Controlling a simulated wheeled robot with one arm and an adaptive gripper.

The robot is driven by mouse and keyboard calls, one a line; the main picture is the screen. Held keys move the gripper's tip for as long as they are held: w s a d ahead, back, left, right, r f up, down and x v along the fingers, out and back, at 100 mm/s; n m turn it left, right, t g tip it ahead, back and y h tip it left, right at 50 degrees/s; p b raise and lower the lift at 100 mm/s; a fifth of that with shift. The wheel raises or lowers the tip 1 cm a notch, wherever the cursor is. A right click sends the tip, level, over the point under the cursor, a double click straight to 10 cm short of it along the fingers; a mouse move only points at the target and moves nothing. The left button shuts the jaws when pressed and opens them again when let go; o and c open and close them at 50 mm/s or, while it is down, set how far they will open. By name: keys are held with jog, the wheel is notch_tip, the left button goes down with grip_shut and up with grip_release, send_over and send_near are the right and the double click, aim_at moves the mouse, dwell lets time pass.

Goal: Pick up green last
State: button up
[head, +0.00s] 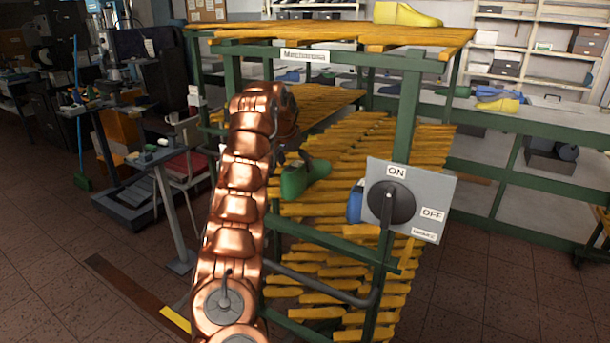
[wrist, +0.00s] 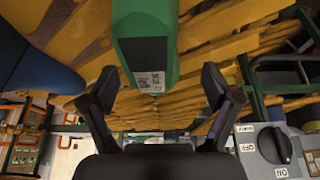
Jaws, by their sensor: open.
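The green last (head: 305,179) lies on the slatted middle shelf of the rack in the head view. In the wrist view the green last (wrist: 146,45) shows end-on with a white label, just beyond my fingertips and roughly centred between them. My gripper (wrist: 159,72) is open and empty, with one dark finger on each side of the last's line. In the head view only a small dark part of it shows by the last, partly hidden by my copper arm. I cannot tell whether a finger touches the last.
A blue last (head: 355,203) sits right of the green one, partly behind the grey switch box (head: 411,199); it also shows in the wrist view (wrist: 38,55). Green rack posts (head: 408,110) and the top shelf with a yellow last (head: 404,14) frame the space.

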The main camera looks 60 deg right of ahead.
jog(key=shift+s+p+x, duration=0.1)
jog(key=shift+p+x, duration=0.2)
jog(key=shift+x, duration=0.95)
jog(key=shift+s+p+x, duration=0.15)
jog(key=shift+p+x, duration=0.15)
jog(key=shift+x, duration=0.95)
grip_shut()
